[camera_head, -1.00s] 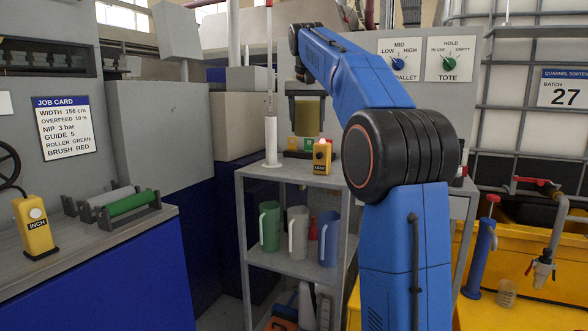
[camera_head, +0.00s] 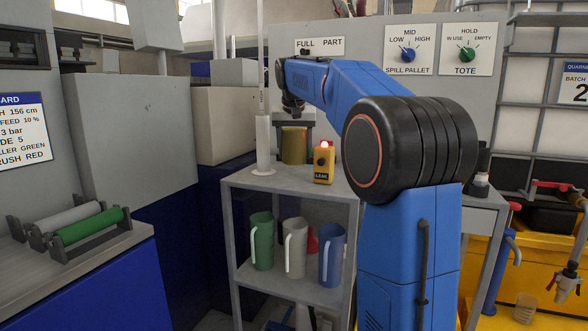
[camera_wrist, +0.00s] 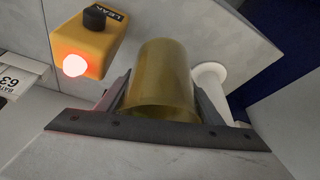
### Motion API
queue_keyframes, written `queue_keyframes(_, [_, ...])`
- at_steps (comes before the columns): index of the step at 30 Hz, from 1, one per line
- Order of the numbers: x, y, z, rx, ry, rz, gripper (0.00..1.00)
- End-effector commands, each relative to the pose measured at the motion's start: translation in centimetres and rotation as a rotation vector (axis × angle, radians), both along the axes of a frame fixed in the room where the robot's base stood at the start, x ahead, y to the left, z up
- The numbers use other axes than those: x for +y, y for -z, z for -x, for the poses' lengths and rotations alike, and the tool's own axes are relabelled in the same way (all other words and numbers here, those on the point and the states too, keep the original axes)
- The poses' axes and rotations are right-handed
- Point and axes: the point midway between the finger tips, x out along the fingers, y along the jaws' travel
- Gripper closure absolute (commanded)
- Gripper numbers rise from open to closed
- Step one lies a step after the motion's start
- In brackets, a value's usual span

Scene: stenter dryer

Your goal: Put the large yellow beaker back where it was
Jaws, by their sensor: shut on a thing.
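The large yellow beaker (camera_head: 295,146) is a translucent yellow-brown cylinder at the shelf unit's top, left of a yellow box. My gripper (camera_head: 294,124) is above and around it, shut on it. In the wrist view the beaker (camera_wrist: 160,80) sits between the two fingers of my gripper (camera_wrist: 160,105), its open end facing the camera. I cannot tell whether its base touches the shelf top. The shelf unit (camera_head: 245,180) is grey, with a bare strip of top in front of the beaker.
The yellow LEAK box (camera_head: 324,162), its lamp lit red, stands right of the beaker. A white upright tube (camera_head: 263,145) stands at its left. Green (camera_head: 261,240), white (camera_head: 294,247) and blue (camera_head: 330,254) jugs stand on the shelf below. Rollers (camera_head: 90,225) lie at left.

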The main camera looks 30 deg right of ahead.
Motion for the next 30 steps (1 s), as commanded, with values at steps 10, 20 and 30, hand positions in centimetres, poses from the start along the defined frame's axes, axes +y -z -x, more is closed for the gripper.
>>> queue_keyframes(10, [0.0, 3.5, 0.1, 0.002, 0.000, 0.000, 0.76])
queue_keyframes(20, [0.0, 5.4, 0.0, -0.001, 0.000, 0.001, 0.76])
queue_keyframes(30, [0.0, 5.7, 0.0, 0.000, 0.000, 0.000, 0.32])
